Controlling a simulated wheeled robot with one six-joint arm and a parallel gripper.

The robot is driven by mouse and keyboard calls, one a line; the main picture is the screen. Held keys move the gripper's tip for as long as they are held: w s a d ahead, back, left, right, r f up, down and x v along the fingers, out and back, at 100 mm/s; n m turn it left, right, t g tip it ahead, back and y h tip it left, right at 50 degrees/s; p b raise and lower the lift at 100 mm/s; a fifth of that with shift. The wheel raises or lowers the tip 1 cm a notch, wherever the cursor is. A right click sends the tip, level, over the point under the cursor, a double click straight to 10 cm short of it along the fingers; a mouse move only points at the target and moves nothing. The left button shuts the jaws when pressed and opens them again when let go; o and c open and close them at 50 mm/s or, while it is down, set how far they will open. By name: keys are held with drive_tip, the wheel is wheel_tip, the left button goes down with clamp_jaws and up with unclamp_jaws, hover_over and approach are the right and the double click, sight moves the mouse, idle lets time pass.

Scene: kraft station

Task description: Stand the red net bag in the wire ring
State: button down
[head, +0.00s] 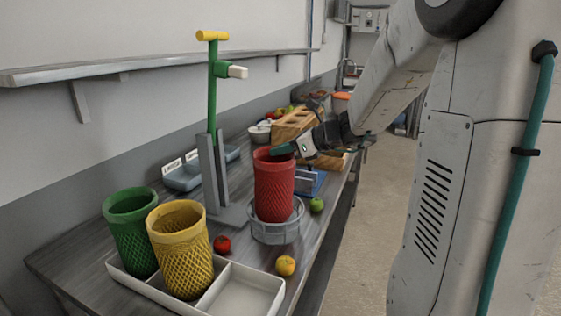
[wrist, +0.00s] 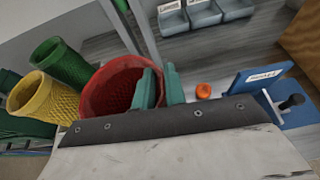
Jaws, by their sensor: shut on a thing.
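The red net bag (head: 274,190) stands upright in the head view, with its lower end inside the grey wire ring (head: 275,234) on the bench. Whether its base touches the bench is hidden. My gripper (head: 283,150) is at the bag's top rim. In the wrist view, the teal fingers of my gripper (wrist: 160,88) close on the rim of the red bag (wrist: 108,86), at its right side. The ring is not visible in the wrist view.
A green net bag (head: 130,232) and a yellow one (head: 180,250) stand in a white divided tray (head: 240,290) at the left. A grey stand with a green post (head: 212,110) rises behind the ring. Loose fruit (head: 286,265) lies near the ring. A wooden block (head: 298,123) is behind.

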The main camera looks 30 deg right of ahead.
drive_tip(key=shift+f, duration=1.45)
drive_tip(key=c, duration=1.4)
unclamp_jaws()
drive_tip(key=shift+f, duration=0.1)
